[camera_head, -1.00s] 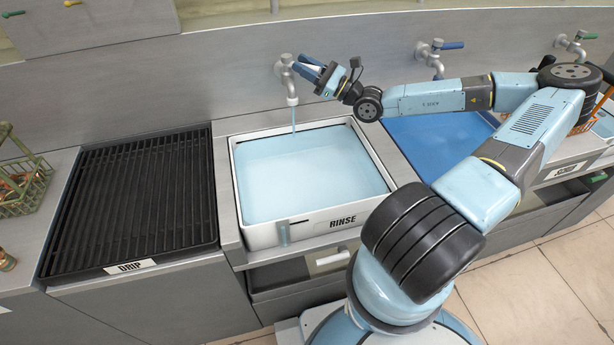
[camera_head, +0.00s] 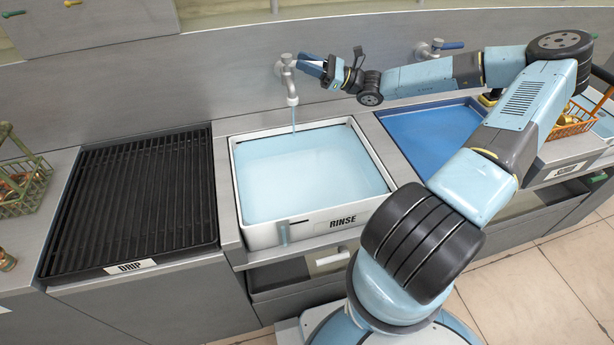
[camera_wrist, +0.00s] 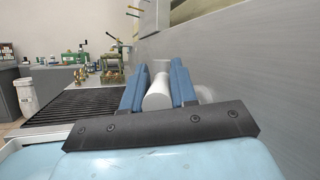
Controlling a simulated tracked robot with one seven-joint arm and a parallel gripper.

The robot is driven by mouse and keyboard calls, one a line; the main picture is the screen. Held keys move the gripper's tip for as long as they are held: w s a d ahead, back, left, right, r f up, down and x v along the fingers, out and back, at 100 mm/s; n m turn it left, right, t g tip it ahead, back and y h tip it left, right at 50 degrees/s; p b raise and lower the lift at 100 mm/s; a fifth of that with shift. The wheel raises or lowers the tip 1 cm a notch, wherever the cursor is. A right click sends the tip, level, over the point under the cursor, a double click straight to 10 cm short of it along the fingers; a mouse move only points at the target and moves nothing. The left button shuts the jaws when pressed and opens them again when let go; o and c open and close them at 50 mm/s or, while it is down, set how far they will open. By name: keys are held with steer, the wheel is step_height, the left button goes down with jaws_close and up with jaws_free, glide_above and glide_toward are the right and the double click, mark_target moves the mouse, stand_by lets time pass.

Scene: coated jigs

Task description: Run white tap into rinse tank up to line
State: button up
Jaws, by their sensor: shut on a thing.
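The white tap (camera_head: 287,76) is on the back wall over the rinse tank. A thin stream runs from its spout into the tank. The rinse tank (camera_head: 241,190) is a white basin labelled RINSE, holding pale blue liquid (camera_head: 310,175) close below the rim. A small gauge (camera_head: 283,233) is on its front; its line is too small to read. My gripper (camera_head: 312,65) is at the tap's right side. In the wrist view its blue fingers stand either side of the white tap handle (camera_wrist: 158,92), shut on it.
A black drip rack (camera_head: 135,195) is left of the tank, and a blue basin (camera_head: 430,135) is right of it. Another tap (camera_head: 437,47) with a blue handle is farther right. A green wire basket (camera_head: 20,178) and an orange basket (camera_head: 570,122) stand at the sides.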

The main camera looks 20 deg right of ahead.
steer(key=shift+w+d+n+g+y, duration=0.1)
steer(key=shift+w+n+g+y, duration=0.15)
steer(key=shift+n+g, duration=0.55)
steer(key=shift+w+d+n+g+y, duration=0.15)
steer(key=shift+w+n+g, duration=0.2)
steer(key=shift+g, duration=0.95)
steer(key=n+g, duration=0.1)
steer(key=w+g, duration=0.1)
steer(key=g, duration=0.1)
steer(key=shift+n+g, duration=0.3)
steer(key=shift+n, duration=0.05)
steer(key=o, duration=1)
steer(key=shift+s, duration=0.1)
